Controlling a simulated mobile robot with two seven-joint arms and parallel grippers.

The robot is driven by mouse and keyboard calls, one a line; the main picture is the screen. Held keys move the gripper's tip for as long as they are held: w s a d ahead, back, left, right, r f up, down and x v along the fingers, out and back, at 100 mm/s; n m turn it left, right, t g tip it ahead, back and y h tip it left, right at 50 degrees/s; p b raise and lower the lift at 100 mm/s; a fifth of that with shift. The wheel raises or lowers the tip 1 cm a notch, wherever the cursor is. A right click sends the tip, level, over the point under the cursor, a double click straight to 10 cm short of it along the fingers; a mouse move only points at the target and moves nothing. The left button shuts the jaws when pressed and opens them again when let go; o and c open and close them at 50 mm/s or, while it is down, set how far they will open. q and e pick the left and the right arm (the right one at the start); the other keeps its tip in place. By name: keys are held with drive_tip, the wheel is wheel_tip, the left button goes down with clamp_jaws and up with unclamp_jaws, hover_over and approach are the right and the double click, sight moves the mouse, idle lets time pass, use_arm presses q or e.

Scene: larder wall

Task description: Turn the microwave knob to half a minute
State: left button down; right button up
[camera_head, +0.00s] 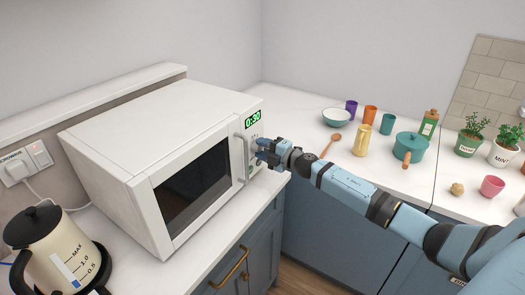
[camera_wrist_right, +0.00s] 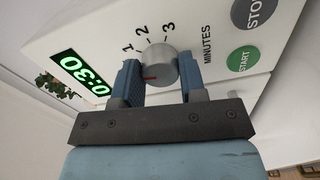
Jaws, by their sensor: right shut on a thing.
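The white microwave (camera_head: 165,145) stands on the left counter with its door shut. Its green display (camera_wrist_right: 80,72) reads 0:30 in the wrist view. The round grey knob (camera_wrist_right: 163,62) has a red mark on its face and sits beside the printed numbers 1, 2 and 3 and the word MINUTES. My right gripper (camera_wrist_right: 160,78) has one finger on each side of the knob and is shut on it. In the head view my right gripper (camera_head: 266,152) hides the knob. My left gripper is not in view.
The green START button (camera_wrist_right: 243,59) and grey STOP button (camera_wrist_right: 260,12) are close to the right finger. The door handle (camera_head: 242,160) is left of my gripper. A kettle (camera_head: 55,250) stands front left. Cups, a bowl (camera_head: 336,117) and a teal pot (camera_head: 410,146) stand on the right counter.

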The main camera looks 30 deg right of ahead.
drive_tip(key=shift+n, duration=0.6)
drive_tip(key=o, duration=0.9)
drive_tip(key=shift+s+d+f+b, duration=0.15)
drive_tip(key=shift+s+d+b, duration=0.15)
drive_tip(key=shift+s, duration=0.2)
drive_tip(key=shift+b+v, duration=0.9)
drive_tip(key=shift+v, duration=5.45)
